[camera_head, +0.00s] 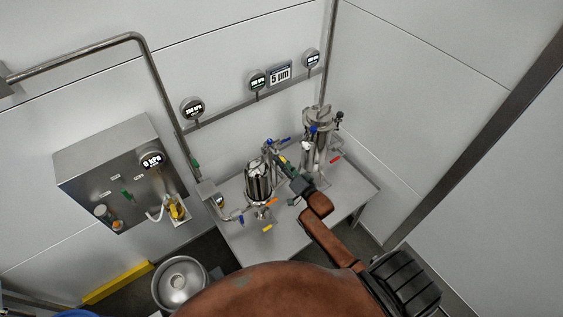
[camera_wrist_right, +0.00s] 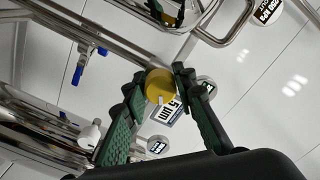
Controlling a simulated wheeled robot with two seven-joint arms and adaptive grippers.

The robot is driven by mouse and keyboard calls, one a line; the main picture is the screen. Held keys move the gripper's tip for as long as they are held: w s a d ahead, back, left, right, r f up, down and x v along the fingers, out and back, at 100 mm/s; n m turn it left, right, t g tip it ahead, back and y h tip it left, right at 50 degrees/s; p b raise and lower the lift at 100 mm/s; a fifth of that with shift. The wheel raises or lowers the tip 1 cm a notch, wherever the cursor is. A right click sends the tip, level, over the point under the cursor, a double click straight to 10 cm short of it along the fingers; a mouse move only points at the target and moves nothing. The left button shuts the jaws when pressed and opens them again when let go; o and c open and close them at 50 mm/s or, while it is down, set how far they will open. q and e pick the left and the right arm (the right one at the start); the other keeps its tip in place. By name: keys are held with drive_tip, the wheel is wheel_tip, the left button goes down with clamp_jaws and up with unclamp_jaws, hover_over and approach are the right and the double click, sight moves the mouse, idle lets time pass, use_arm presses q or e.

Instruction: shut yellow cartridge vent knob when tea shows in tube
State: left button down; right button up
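In the right wrist view the round yellow vent knob (camera_wrist_right: 160,86) sits between the fingertips of my right gripper (camera_wrist_right: 161,76). Both green ribbed fingers appear to touch its sides. My left gripper is out of view.
Both vessels stand on a steel table (camera_head: 292,238) against the wall. Blue-handled valves (camera_wrist_right: 80,68) and steel pipes lie close to my right gripper. A control box (camera_head: 95,165) hangs at left.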

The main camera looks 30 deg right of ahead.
clamp_jaws()
drive_tip(key=shift+n, duration=0.3)
drive_tip(key=n, duration=0.2)
drive_tip(key=shift+n+p, duration=0.3)
drive_tip(key=shift+p, duration=0.05)
drive_tip(key=n, duration=0.2)
drive_tip(key=shift+d+n, duration=0.1)
drive_tip(key=shift+n, duration=0.3)
drive_tip(key=n, duration=0.5)
drive_tip(key=shift+n, duration=0.3)
drive_tip(key=o, duration=0.5)
unclamp_jaws()
